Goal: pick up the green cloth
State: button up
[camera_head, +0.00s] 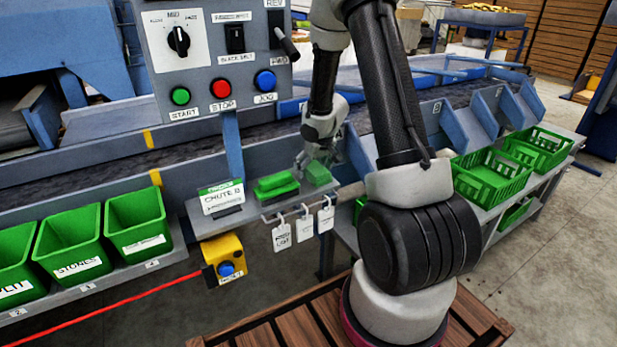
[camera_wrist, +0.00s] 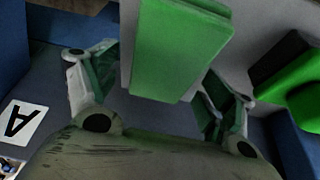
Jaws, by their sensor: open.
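The green cloth (camera_head: 317,174) looks like a folded flat pad on the small grey shelf, at its right end. In the wrist view the cloth (camera_wrist: 178,50) lies between my two spread fingers, its near end short of the palm. My gripper (camera_head: 318,158) is open, right above the cloth in the head view; it also shows in the wrist view (camera_wrist: 150,100). There is a gap on each side between cloth and fingers. I cannot tell how far the fingertips are above the shelf.
A green-and-black item (camera_head: 277,186) sits on the shelf just left of the cloth, close to my gripper. A CHUTE B sign (camera_head: 222,197) stands farther left. White tags (camera_head: 304,223) hang from the shelf's front edge. The control panel (camera_head: 215,55) rises behind to the left.

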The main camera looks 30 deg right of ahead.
jog(key=shift+c, duration=0.5)
jog(key=c, duration=1)
